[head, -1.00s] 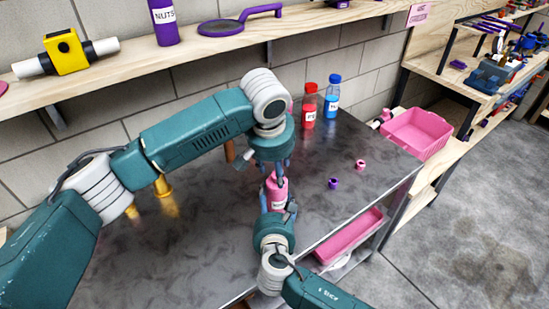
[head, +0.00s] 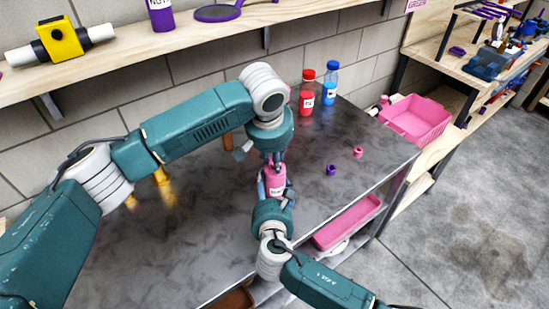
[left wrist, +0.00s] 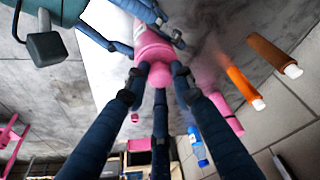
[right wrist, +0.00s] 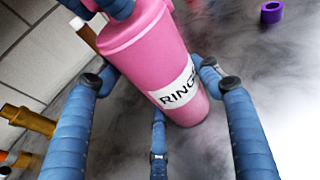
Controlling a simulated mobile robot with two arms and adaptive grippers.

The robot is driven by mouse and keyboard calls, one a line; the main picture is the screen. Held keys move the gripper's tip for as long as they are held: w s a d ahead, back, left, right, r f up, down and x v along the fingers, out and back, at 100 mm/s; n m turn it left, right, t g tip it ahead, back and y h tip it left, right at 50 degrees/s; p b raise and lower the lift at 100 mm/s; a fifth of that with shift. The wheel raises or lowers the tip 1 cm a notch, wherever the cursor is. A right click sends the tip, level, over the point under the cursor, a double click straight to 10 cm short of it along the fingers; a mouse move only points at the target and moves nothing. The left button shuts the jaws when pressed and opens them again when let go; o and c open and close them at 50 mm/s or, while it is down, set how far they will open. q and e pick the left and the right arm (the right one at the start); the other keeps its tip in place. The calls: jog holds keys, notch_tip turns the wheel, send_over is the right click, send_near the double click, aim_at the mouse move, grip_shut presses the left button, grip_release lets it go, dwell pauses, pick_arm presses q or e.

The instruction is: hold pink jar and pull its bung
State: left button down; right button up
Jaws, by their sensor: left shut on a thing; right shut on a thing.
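The pink jar (head: 274,178) stands upright over the dark worktop, with a white label. The right wrist view shows the jar (right wrist: 160,60) close up; its label begins "RING". My right gripper (head: 275,193) comes from the near side and is shut around the jar's body. My left gripper (head: 272,158) is above the jar. In the left wrist view its fingers close around the pink bung (left wrist: 160,74) at the jar's top. My left fingers (right wrist: 105,8) hide most of the bung in the right wrist view. I cannot tell whether the bung is still seated.
A red bottle (head: 307,95) and a blue bottle (head: 329,92) stand at the back. A small purple ring (head: 331,169) and a pink ring (head: 358,152) lie right of the jar. Yellow-orange cylinders (head: 161,176) are at left. A pink bin (head: 418,118) is beyond the right edge.

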pick_arm(q)
jog(key=shift+r, duration=0.15)
jog(key=shift+r, duration=1)
jog(key=shift+r, duration=2)
pick_arm(e)
jog(key=o, duration=1.8)
